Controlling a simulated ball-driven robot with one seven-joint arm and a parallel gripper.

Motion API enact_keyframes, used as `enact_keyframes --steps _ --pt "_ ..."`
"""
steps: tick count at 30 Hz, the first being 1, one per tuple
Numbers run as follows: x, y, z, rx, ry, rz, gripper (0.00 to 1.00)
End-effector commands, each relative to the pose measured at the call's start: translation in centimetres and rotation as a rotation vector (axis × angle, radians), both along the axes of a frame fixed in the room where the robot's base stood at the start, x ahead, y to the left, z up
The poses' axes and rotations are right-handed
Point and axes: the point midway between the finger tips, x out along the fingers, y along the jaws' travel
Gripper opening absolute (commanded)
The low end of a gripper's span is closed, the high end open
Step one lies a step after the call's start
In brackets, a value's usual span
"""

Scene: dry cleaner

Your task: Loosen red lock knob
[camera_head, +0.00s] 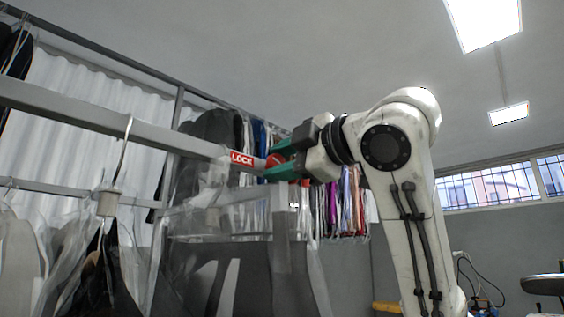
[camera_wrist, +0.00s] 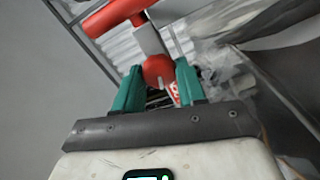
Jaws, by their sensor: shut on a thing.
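The red lock knob (camera_head: 275,160) sits at the end of the grey rail, just right of the red LOCK label (camera_head: 242,159). My gripper (camera_head: 282,161) reaches it from the right, with one green finger above and one below. In the wrist view the round red knob (camera_wrist: 158,70) lies between the green fingertips of my gripper (camera_wrist: 158,82), which is shut on it. A pale mark shows on the knob's face. A red bar-shaped part (camera_wrist: 115,16) lies beyond it. The fingers hide part of the knob in the head view.
The grey rail (camera_head: 130,128) runs from the left to the knob. Clear-bagged garments (camera_head: 240,260) hang below it, close under my gripper. A hanger hook (camera_head: 122,150) hangs on the rail. Coloured clothes (camera_head: 345,205) hang behind. The space above my arm is clear.

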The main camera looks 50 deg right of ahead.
Motion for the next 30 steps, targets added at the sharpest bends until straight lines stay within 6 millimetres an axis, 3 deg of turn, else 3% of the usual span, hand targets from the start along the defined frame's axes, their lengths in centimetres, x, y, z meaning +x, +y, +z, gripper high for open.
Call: enact_keyframes --steps 12,30 --pt "0.00 0.06 -0.20 -0.232 0.004 0.001 0.10" --pt "0.02 0.09 -0.27 -0.281 0.005 0.002 0.10"
